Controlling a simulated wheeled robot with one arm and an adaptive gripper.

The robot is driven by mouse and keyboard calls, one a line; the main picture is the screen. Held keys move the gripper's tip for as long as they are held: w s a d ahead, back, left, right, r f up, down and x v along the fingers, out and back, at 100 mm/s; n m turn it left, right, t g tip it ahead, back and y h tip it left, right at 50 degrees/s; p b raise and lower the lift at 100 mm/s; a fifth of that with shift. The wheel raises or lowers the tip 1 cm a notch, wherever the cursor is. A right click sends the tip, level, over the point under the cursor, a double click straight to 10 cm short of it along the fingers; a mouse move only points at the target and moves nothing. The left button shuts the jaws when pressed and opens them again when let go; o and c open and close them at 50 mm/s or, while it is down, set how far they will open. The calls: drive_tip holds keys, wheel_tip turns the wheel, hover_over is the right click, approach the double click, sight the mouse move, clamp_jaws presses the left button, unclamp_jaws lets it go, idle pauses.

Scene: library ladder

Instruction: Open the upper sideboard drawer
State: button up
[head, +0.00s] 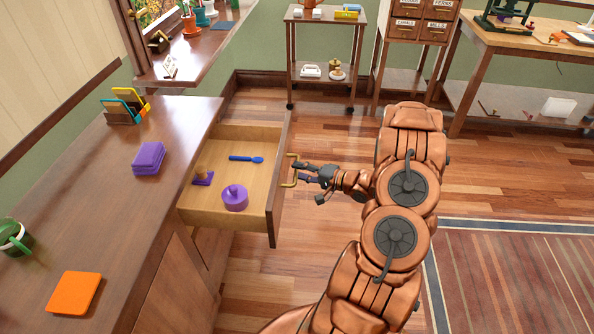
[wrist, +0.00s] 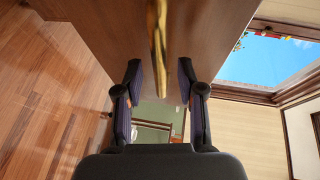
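The upper sideboard drawer (head: 273,200) is pulled well out from the dark wooden sideboard (head: 100,210) in the head view. Its brass handle (head: 291,183) is on the drawer front, facing right; in the wrist view the handle (wrist: 158,45) runs down the top middle. My gripper (head: 302,172) is at the handle, to the right of the drawer front. In the wrist view its two fingers (wrist: 160,80) are spread, with the handle lined up between them and a gap on each side. I see no finger closed on it.
The drawer holds a blue spoon (head: 246,159), a purple lidded pot (head: 235,198) and a purple stamp-like object (head: 203,177). On the sideboard top are a purple stack (head: 149,158), an orange square (head: 74,293) and a green mug (head: 14,237). Bare floor lies right of the drawer.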

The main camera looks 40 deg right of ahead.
drive_tip(key=v, duration=1)
idle(0.4)
drive_tip(key=w+d+r+n+g+h+p, duration=0.3)
drive_tip(key=w+d+r+n+g+h, duration=0.15)
drive_tip(key=w+d+r+h, duration=0.35)
drive_tip(key=s+a+r+g+h+p, duration=0.2)
drive_tip(key=a+r+g+h, duration=0.3)
drive_tip(key=r, duration=0.8)
drive_tip(key=s+a+r+n+g+y+p, duration=0.1)
drive_tip(key=s+a+r+n+g+y, duration=0.1)
drive_tip(key=s+a, duration=0.7)
drive_tip(key=s+a+r+n+g+y+p, duration=0.1)
drive_tip(key=s+a+r+n+g+y, duration=0.1)
drive_tip(key=s+a, duration=0.8)
drive_tip(key=s+a+r+n+g+y+p, duration=0.1)
drive_tip(key=s+a+r+n+g+y, duration=0.2)
drive_tip(key=s+a, duration=0.7)
drive_tip(key=a+n, duration=0.1)
drive_tip(key=a, duration=0.8)
